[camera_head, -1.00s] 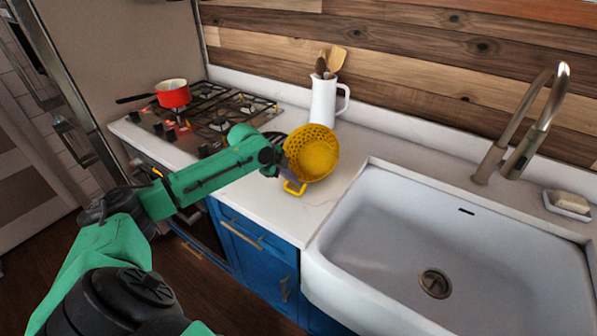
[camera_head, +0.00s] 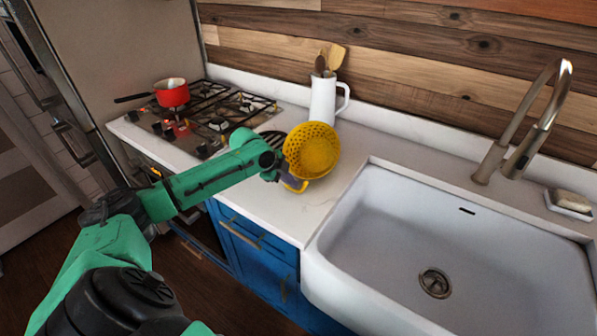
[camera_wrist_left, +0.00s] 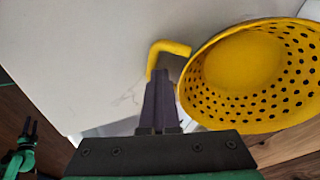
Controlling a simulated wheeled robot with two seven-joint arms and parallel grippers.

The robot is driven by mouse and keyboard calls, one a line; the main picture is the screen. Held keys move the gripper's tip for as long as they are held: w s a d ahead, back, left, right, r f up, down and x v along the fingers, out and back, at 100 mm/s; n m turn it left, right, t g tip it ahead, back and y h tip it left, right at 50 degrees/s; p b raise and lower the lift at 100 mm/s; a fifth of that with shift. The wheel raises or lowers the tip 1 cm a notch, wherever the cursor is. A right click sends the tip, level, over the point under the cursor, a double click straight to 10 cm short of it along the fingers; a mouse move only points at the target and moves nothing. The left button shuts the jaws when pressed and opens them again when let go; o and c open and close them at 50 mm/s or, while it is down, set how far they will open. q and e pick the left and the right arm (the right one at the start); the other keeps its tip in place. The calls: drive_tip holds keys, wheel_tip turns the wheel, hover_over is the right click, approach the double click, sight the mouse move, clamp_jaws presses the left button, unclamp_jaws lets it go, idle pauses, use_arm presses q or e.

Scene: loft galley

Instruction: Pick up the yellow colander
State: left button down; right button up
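The yellow colander (camera_head: 313,148) is at the counter's front part, left of the sink, tilted with its perforated bowl showing. In the left wrist view its bowl (camera_wrist_left: 240,70) is at the right and its loop handle (camera_wrist_left: 168,47) at the fingertips. My left gripper (camera_head: 285,176) is at the handle side; its fingers (camera_wrist_left: 161,88) are close together on the handle, which they partly hide. I cannot tell whether the colander touches the counter. A small green and dark forked part, probably my right gripper (camera_wrist_left: 27,138), shows at the left wrist view's lower left, too small to read.
The white sink (camera_head: 345,205) with a tall faucet (camera_head: 515,130) is to the right. A white pitcher of utensils (camera_head: 323,98) stands behind the colander. The stove (camera_head: 205,115) with a red pot (camera_head: 172,95) is at the left. The counter in front (camera_head: 285,215) is clear.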

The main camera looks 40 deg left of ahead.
use_arm(q)
drive_tip(key=shift+a, duration=0.1)
drive_tip(key=c, duration=1.3)
unclamp_jaws()
drive_tip(key=shift+r, duration=0.1)
drive_tip(key=shift+o, duration=0.2)
